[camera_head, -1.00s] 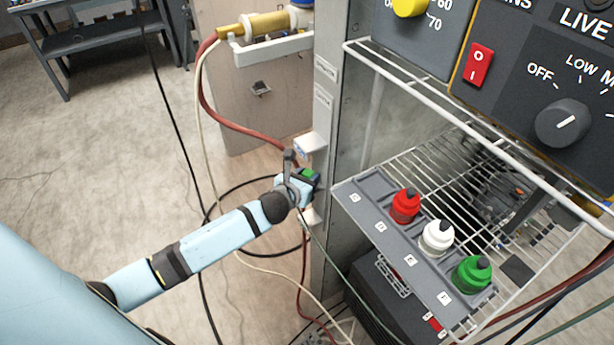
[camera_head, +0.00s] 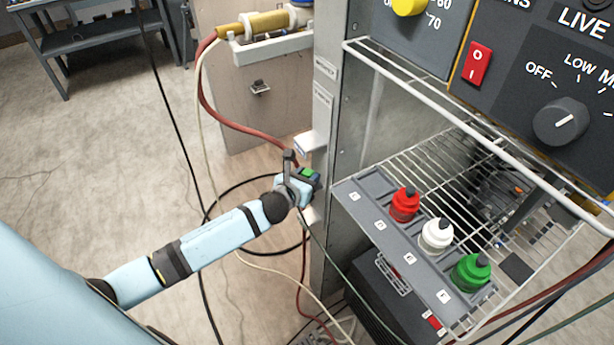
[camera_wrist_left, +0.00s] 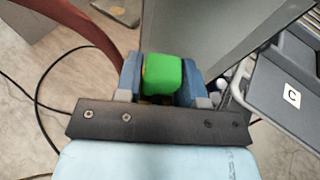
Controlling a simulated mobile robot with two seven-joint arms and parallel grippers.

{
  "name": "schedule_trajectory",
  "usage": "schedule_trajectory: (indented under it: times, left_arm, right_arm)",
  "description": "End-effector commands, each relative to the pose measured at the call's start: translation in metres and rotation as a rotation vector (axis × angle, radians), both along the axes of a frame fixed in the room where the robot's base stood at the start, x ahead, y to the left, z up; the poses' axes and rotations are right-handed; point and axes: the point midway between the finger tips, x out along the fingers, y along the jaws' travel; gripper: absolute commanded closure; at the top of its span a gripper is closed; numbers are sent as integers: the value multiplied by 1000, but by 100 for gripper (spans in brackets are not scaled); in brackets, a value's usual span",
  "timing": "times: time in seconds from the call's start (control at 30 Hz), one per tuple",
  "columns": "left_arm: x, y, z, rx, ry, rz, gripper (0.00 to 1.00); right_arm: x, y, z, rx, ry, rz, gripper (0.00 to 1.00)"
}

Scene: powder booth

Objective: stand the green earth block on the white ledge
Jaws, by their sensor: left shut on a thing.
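The green earth block (camera_head: 307,173) is held between the blue-grey fingers of my left gripper (camera_head: 306,179), beside the grey metal post. In the left wrist view the green block (camera_wrist_left: 163,73) sits between both fingertips of the left gripper (camera_wrist_left: 163,84), its top standing above them. Small white pieces stick out from the post, one above the gripper (camera_head: 310,144) and one below it (camera_head: 312,216), the lower partly hidden by the gripper. I cannot tell whether either is the white ledge, or whether the block touches anything. My right gripper is not in view.
The grey post (camera_head: 328,130) stands close to the gripper. A wire rack (camera_head: 440,160) with a grey strip of red, white and green bottles is to the right. A red hose (camera_head: 235,118) and cables hang to the left. A white shelf (camera_head: 272,48) holds a yellow cylinder behind.

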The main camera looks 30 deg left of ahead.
Motion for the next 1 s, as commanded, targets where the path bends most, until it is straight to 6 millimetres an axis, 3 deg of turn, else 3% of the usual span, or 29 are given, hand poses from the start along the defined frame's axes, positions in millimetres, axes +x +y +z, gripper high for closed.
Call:
schedule_trajectory:
  times: [0.1,0.13,0.23,0.77,1.0]
  left_arm:
    - [0,0,-1,0,2,0,83]
    - [0,0,-1,0,2,0,57]
    - [0,0,-1,0,2,0,34]
    - [-2,-3,-1,-2,1,-4,34]
    - [-30,0,7,-1,3,-4,34]
  right_arm:
    - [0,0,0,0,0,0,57]
    - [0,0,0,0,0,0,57]
    - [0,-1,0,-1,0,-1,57]
    - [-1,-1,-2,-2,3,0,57]
    - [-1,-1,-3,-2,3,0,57]
